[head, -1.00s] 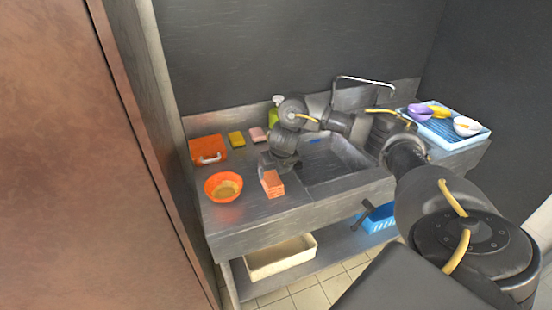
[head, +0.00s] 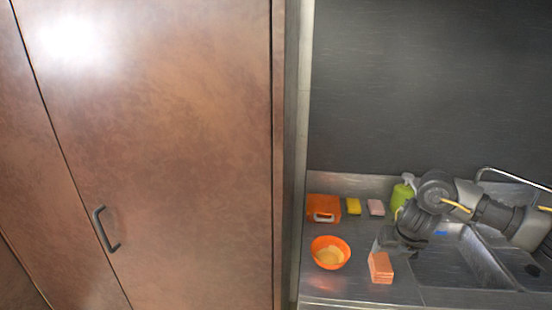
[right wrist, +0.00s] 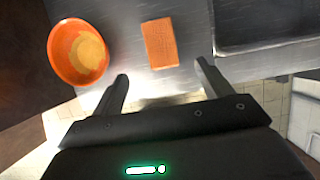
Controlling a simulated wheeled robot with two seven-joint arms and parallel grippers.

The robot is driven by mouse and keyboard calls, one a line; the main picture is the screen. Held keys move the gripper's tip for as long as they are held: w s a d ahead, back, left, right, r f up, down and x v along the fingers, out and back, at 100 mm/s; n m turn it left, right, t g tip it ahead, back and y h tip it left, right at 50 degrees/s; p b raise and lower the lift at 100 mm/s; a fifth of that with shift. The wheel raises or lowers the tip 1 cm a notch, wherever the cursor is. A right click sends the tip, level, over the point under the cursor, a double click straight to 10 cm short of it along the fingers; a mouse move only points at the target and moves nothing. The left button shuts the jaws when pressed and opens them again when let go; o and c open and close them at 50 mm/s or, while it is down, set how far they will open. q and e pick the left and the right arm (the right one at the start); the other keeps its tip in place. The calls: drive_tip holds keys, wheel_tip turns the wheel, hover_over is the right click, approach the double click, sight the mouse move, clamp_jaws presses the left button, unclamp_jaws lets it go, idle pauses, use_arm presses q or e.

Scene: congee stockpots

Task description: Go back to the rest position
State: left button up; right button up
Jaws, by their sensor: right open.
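My right gripper (head: 384,242) hangs low over the steel counter, at the left edge of the sink. In the right wrist view its two fingers (right wrist: 161,71) are spread apart with nothing between them. An orange block-like stack (head: 380,267) lies just in front of it; it also shows beyond the fingertips in the right wrist view (right wrist: 160,43). An orange bowl (head: 330,252) with something yellowish inside stands to the left, apart from the fingers; it shows at the upper left of the right wrist view (right wrist: 78,52). My left gripper is not in view.
The sink (head: 455,258) lies right of the gripper under my arm. An orange container (head: 323,207), a yellow sponge (head: 353,206), a pink sponge (head: 376,207) and a green bottle (head: 401,192) line the back. A tall brown cabinet (head: 160,150) fills the left.

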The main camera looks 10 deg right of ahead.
drive_tip(key=s+a+f+m+t+y, duration=0.1)
drive_tip(key=a+f+y, duration=0.25)
drive_tip(key=a, duration=0.75)
drive_tip(key=s+a+f+m+t+y, duration=0.15)
drive_tip(key=a+f, duration=0.35)
drive_tip(key=a, duration=0.7)
drive_tip(key=s+a+m+t+y, duration=0.1)
drive_tip(key=s+a+m+t, duration=0.1)
drive_tip(key=s+a+m, duration=0.45)
drive_tip(key=s+d+f+m+g+h, duration=0.1)
drive_tip(key=s+d+f+m+g, duration=0.15)
drive_tip(key=s+m, duration=0.45)
drive_tip(key=s+d+f+m+g+h, duration=0.1)
drive_tip(key=s+d+f+m+h, duration=0.1)
drive_tip(key=s+d+m, duration=0.35)
drive_tip(key=s+d+f+m+g+h, duration=0.1)
drive_tip(key=s+d+f+m+g, duration=0.15)
drive_tip(key=s+m, duration=0.6)
drive_tip(key=s+f+b, duration=0.2)
drive_tip(key=f, duration=1.4)
drive_tip(key=s+f+b, duration=0.2)
drive_tip(key=f, duration=1.5)
drive_tip(key=s+d+f+g+b, duration=0.2)
drive_tip(key=s+f, duration=1.2)
drive_tip(key=f, duration=0.1)
drive_tip(key=shift+s+d, duration=0.15)
drive_tip(key=shift+s, duration=0.2)
